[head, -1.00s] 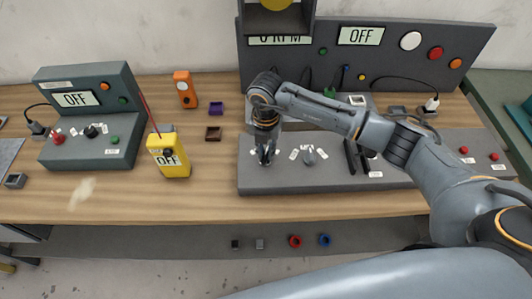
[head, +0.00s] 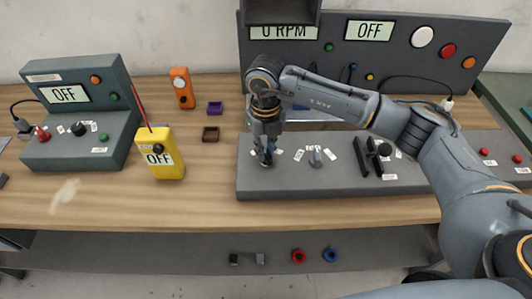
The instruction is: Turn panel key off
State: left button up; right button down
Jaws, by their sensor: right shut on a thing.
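The large grey control panel (head: 300,183) lies on the bench, with its upright back showing "0 RPM" and an "OFF" display (head: 369,30). My right gripper (head: 266,162) is low over the left part of its flat top, shut on what seems to be the panel key. The key is mostly hidden by the fingers, so its angle cannot be told. A grey knob (head: 316,156) with white labels around it stands just right of the gripper. My left gripper is not in view.
Dark slider handles (head: 362,158) stand right of the knob. A yellow meter (head: 160,155) reading "OFF" and a green-grey box (head: 66,150) with an "OFF" display are to the left. The front wood strip is clear.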

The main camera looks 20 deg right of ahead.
aim_at(266, 153)
jog(key=shift+r+n, duration=0.1)
jog(key=shift+n, duration=0.2)
jog(key=c, duration=1.3)
grip_release()
notch_tip(266, 153, up, 12)
